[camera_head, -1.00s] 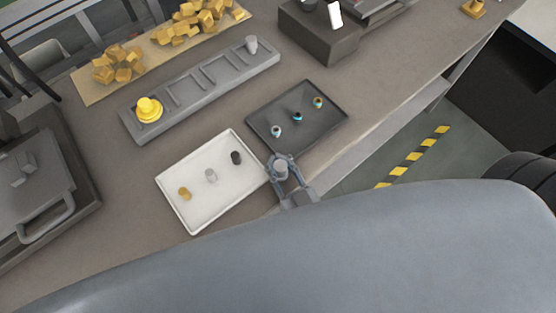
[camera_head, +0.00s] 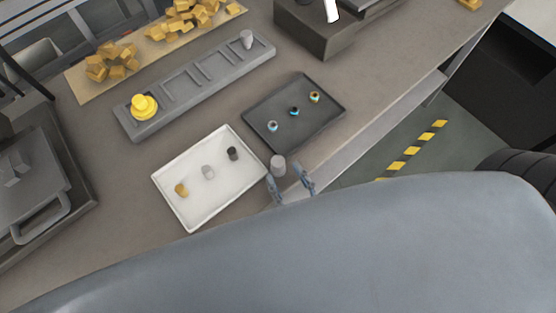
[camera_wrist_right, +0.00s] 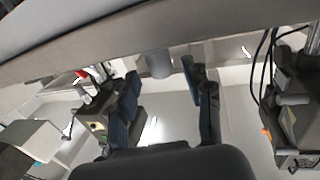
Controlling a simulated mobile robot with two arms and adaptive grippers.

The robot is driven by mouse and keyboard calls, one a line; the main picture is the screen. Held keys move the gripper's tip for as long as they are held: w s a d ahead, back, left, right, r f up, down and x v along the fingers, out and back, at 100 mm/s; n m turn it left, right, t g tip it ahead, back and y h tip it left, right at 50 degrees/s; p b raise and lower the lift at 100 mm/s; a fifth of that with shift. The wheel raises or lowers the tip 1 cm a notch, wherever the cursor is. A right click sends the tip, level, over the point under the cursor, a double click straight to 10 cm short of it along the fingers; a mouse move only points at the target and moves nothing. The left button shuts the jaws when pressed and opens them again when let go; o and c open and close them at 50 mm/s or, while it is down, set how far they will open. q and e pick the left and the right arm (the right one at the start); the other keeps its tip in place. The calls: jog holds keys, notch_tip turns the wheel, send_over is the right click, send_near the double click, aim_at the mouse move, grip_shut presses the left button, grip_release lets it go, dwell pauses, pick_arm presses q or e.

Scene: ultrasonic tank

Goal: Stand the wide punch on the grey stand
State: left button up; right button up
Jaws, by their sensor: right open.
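A plain grey cylinder (camera_head: 278,166), which may be the wide punch, is upright near the table's front edge, beside the white tray's right corner. My right gripper (camera_head: 287,172) is open, its fingers apart on the near side of the cylinder. In the right wrist view the cylinder (camera_wrist_right: 158,65) shows beyond the open fingertips (camera_wrist_right: 160,72), against the grey edge. A long grey stand (camera_head: 205,88) with recesses lies farther back. It bears a yellow stepped piece (camera_head: 144,105) at its left end and a small grey cylinder (camera_head: 246,39) at its right end. My left gripper is not in view.
A white tray (camera_head: 190,215) holds three small cylinders. Brass blocks (camera_head: 112,62) lie on a mat at the back. A dark box (camera_head: 310,38) stands at the back right. Bare table lies between stand and trays.

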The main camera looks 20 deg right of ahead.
jog(key=s, duration=0.6)
jog(key=shift+d+b, duration=0.35)
jog(key=shift+d, duration=0.05)
jog(key=shift+s, duration=0.1)
jog(key=s+f+n+g, duration=0.3)
jog(key=f+g, duration=0.5)
jog(key=f, duration=2.3)
jog(key=s+d+f+g, duration=0.2)
jog(key=s+d+f, duration=0.1)
jog(key=f, duration=0.3)
jog(key=s+d+f+m+g, duration=0.1)
jog(key=s+d+f+g, duration=0.1)
jog(key=f, duration=0.4)
jog(key=shift+s+d+g+h, duration=0.4)
jog(key=shift+s+g, duration=0.2)
jog(key=shift+s, duration=0.1)
jog(key=shift+o, duration=0.6)
jog(key=s+d+f+m+g+h, duration=0.1)
jog(key=s+d+f+g, duration=0.2)
jog(key=s+d+f, duration=0.2)
jog(key=shift+d+g, duration=0.3)
jog(key=shift+d, duration=0.2)
jog(key=shift+f, duration=0.1)
jog(key=shift+w, duration=0.1)
